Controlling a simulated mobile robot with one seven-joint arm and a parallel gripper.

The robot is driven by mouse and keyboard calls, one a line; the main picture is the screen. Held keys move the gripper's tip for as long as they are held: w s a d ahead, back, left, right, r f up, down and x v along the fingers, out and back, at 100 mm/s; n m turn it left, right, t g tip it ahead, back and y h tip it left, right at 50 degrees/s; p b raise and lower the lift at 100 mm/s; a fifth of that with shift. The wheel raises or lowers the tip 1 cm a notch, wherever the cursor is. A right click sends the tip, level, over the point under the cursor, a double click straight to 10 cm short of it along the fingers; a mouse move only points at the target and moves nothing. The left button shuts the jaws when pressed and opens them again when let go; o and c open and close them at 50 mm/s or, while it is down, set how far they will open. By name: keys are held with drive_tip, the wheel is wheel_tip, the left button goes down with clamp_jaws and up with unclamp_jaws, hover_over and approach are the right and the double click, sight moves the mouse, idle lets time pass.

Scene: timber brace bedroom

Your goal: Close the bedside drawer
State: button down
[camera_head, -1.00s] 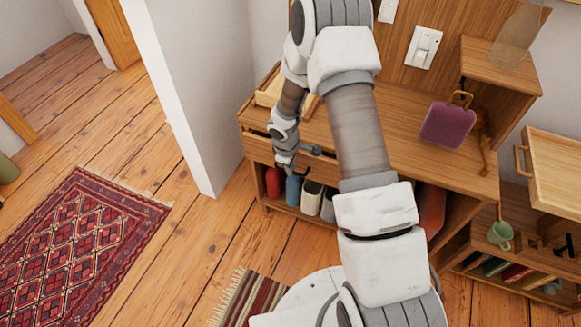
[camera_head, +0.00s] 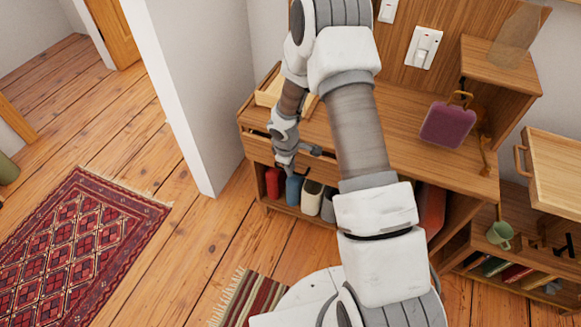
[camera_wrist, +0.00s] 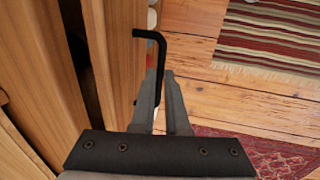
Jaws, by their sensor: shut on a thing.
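The wooden bedside cabinet (camera_head: 400,130) stands against the wall, with a drawer (camera_head: 259,149) in its upper left front. In the wrist view, the drawer front (camera_wrist: 118,50) stands out a little, with a dark gap (camera_wrist: 72,35) behind it. A black bar handle (camera_wrist: 150,36) sticks out from this front. My gripper (camera_wrist: 167,85) is shut on the handle, whose lower part passes between the fingertips. In the head view, my gripper (camera_head: 287,163) is at the drawer front, and my arm hides part of the cabinet.
A purple bag-like object (camera_head: 447,125) stands on the cabinet top. Shoes (camera_head: 311,197) and a red item (camera_head: 273,182) sit on the shelf below the drawer. A pale drawer (camera_head: 560,170) juts out at the right, above a green mug (camera_head: 500,235). Rugs (camera_head: 85,245) lie on the open floor.

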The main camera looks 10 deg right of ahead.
drive_tip(key=shift+w+d+p, duration=0.45)
drive_tip(key=shift+w+d, duration=0.15)
drive_tip(key=shift+w, duration=0.25)
drive_tip(key=shift+w+d+p, duration=0.45)
drive_tip(key=shift+w+d, duration=0.15)
drive_tip(key=shift+w, duration=0.25)
drive_tip(key=c, duration=0.9)
unclamp_jaws()
drive_tip(key=shift+w, duration=0.1)
drive_tip(key=s+r+p, duration=0.1)
drive_tip(key=r, duration=0.4)
drive_tip(key=s+a+r+p, duration=0.1)
drive_tip(key=r+p, duration=0.1)
drive_tip(key=r, duration=0.4)
drive_tip(key=s+a+r+p, duration=0.1)
drive_tip(key=r, duration=0.5)
drive_tip(key=shift+p, duration=0.3)
